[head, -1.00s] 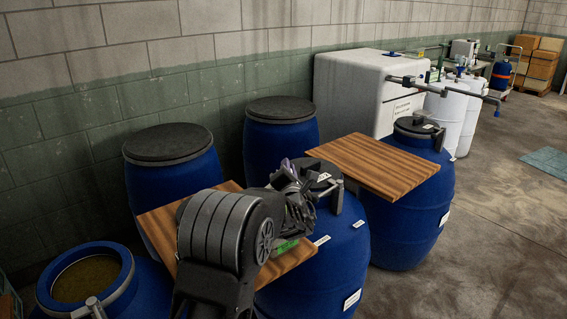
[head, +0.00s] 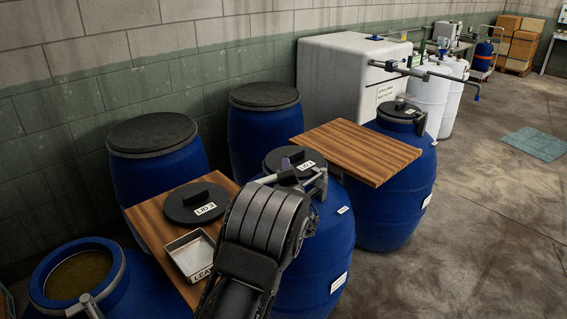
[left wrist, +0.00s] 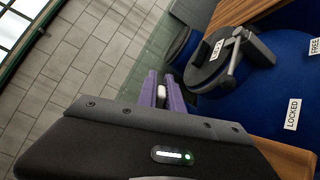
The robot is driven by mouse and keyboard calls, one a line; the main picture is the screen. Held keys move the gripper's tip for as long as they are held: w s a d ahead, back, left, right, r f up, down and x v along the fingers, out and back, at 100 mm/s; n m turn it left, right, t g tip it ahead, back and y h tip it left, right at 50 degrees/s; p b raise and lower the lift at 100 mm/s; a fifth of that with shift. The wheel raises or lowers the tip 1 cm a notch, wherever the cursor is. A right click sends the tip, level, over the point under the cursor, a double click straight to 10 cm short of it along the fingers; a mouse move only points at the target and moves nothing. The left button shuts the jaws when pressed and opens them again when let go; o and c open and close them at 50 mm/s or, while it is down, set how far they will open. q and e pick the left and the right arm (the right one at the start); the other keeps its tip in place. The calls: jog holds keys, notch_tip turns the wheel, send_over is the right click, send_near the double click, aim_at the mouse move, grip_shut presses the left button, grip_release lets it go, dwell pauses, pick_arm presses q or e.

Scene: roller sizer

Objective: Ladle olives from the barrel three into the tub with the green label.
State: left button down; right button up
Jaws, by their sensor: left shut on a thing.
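An open blue barrel (head: 118,293) with olive-brown contents (head: 80,275) stands at lower left in the head view; its number is not visible. A black lid marked LID 3 (head: 183,206) lies on the wooden board beside it. My left gripper (head: 288,168) is over the lidded middle barrel (head: 325,235). In the left wrist view its purple fingers (left wrist: 162,90) are shut on a small pale piece (left wrist: 162,93), which I cannot identify. No ladle or green-labelled tub is recognisable; my arm hides part of the board. My right gripper is out of view.
A shallow metal tray (head: 190,256) with a partly hidden label sits on the near board (head: 150,218). A second board (head: 360,150) lies between lidded barrels and is clear. Two more lidded barrels (head: 158,175) stand along the wall. Open floor lies at right.

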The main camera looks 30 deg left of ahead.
pick_arm(q)
jog(key=shift+w+d+f+m+p, duration=0.2)
jog(key=shift+d+f+m, duration=0.1)
jog(key=shift+f+m, duration=0.2)
jog(key=shift+w+d+f+m+p, duration=0.1)
jog(key=shift+w+d+f+m, duration=0.15)
jog(key=shift+f+m, duration=0.2)
jog(key=shift+s+f, duration=0.1)
